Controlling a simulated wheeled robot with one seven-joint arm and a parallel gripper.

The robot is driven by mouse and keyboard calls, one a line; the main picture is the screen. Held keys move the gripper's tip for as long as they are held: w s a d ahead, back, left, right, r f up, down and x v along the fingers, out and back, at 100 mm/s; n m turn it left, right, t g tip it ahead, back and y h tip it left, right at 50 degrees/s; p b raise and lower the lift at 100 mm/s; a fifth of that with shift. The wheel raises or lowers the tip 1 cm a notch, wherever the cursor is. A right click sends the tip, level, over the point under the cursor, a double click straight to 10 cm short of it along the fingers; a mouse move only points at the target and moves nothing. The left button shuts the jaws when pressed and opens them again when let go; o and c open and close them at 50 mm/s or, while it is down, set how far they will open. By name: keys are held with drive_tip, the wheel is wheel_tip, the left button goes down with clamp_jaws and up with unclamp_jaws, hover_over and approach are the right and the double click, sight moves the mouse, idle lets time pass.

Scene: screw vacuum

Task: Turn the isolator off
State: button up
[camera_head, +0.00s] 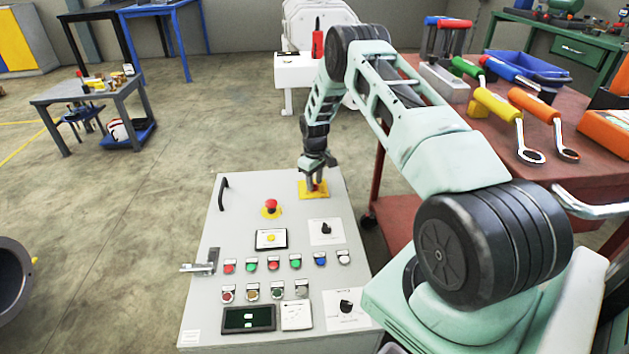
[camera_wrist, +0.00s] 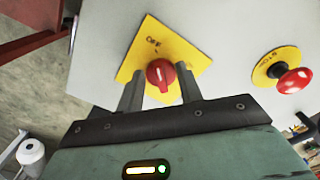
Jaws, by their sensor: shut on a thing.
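The isolator is a red rotary knob (camera_wrist: 162,71) on a square yellow plate (camera_wrist: 178,48) with an "OFF" label, shown in the wrist view. In the head view its yellow plate (camera_head: 305,190) sits at the far right corner of the grey control panel (camera_head: 215,255), and the knob is largely hidden by my gripper (camera_head: 316,184). In the wrist view my gripper (camera_wrist: 158,82) has one finger on each side of the red knob and is shut on it. The exact finger contact is hard to see.
A red emergency stop button (camera_head: 271,204) on a round yellow base is nearby, also clear in the wrist view (camera_wrist: 294,81). Several small buttons and dials cover the nearer panel. A black handle (camera_head: 222,194) is at the left edge. A red tool table (camera_head: 480,135) stands close on the right.

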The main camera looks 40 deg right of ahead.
drive_tip(key=o, duration=1)
wheel_tip(320, 180, up, 17)
drive_tip(key=p, duration=0.2)
drive_tip(key=shift+r+p, duration=0.2)
drive_tip(key=shift+p, duration=0.15)
